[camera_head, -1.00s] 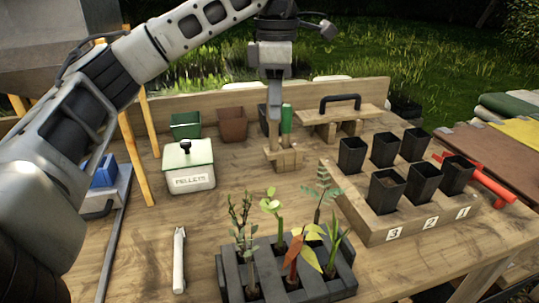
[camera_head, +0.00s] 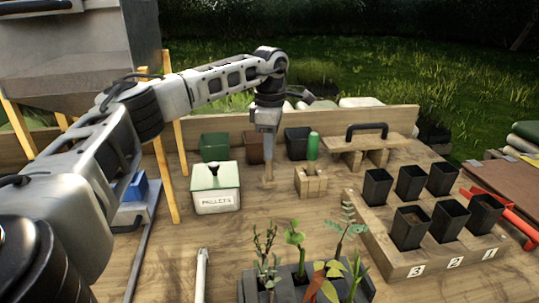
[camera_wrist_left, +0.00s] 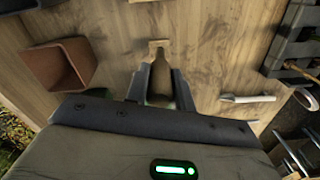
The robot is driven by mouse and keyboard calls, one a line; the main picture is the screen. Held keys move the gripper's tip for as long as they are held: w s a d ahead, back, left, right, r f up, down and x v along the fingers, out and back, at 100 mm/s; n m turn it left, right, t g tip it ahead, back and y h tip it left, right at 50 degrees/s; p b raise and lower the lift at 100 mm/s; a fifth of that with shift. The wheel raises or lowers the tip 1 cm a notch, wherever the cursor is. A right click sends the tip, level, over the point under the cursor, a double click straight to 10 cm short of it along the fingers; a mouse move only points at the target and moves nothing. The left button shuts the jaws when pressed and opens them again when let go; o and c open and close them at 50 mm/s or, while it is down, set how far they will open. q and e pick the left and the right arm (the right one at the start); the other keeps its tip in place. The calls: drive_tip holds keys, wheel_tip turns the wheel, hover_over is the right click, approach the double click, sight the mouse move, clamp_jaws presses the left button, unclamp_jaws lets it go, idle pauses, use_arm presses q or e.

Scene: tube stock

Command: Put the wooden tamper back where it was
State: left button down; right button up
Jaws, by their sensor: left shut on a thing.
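My left gripper (camera_head: 267,130) points down over the middle of the bench, shut on the wooden tamper (camera_head: 268,172). The tamper hangs upright with its pale foot low over the bench; I cannot tell whether it touches. In the left wrist view the tamper (camera_wrist_left: 160,82) shows as a dark brown shaft between the fingers. A small wooden block holder (camera_head: 311,183) stands just right of the tamper, apart from it. A green-handled tool (camera_head: 313,146) stands upright at that holder. My right gripper is not in view.
A pellets box (camera_head: 215,187) stands left of the tamper, with green (camera_head: 214,146) and brown (camera_head: 254,147) pots behind. A black-handled wooden tool (camera_head: 368,141) is at the back right. A numbered rack (camera_head: 400,262) of black pots stands right; a seedling tray (camera_head: 252,290) is in front.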

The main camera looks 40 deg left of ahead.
use_arm(q)
drive_tip(key=shift+a+f, duration=0.1)
drive_tip(key=shift+f, duration=1.55)
drive_tip(key=shift+f, duration=0.1)
drive_tip(key=c, duration=1.2)
unclamp_jaws()
wheel_tip(320, 180, up, 12)
drive_tip(key=shift+r, duration=0.15)
